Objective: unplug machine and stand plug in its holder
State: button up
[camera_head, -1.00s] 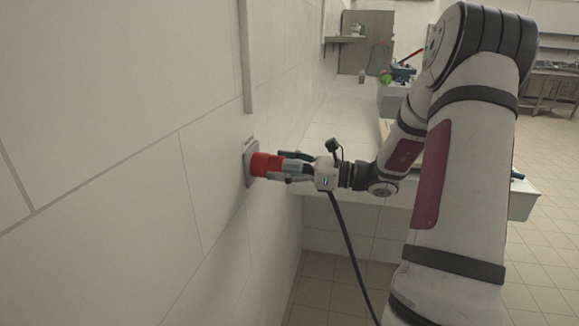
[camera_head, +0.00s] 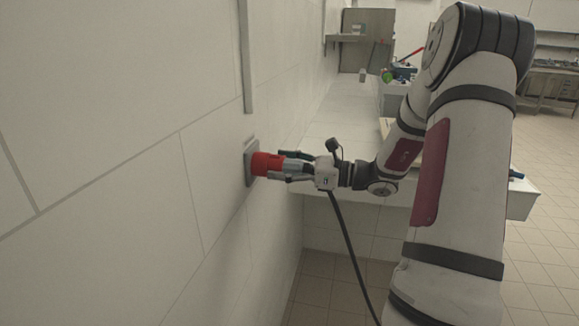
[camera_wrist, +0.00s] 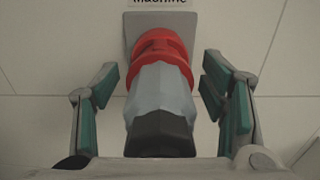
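The plug has a red collar (camera_head: 267,164) and a grey body (camera_wrist: 160,92) with a black tail (camera_wrist: 160,134). Its red end sits at a grey wall socket (camera_head: 250,162), which also shows in the wrist view (camera_wrist: 133,40); I cannot tell how deep it is in. My gripper (camera_head: 290,167) is at the plug, pointing at the wall. In the wrist view its green-padded fingers (camera_wrist: 164,92) stand on either side of the grey body, with narrow gaps on both sides. A black cable (camera_head: 346,235) hangs below my gripper. I cannot make out the plug holder.
A label partly reading "machine" (camera_wrist: 160,2) is above the socket. A vertical grey conduit (camera_head: 246,60) runs up the wall. A pale counter (camera_head: 345,118) stands behind my gripper, with a grey bin (camera_head: 392,98) and small items farther back. Floor below is open.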

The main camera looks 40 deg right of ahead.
aim_at(311, 170)
grip_shut()
jog(key=shift+s+d, duration=0.1)
jog(key=shift+d, duration=0.05)
jog(key=shift+p+v, duration=1.45)
jog(key=shift+v, duration=1.35)
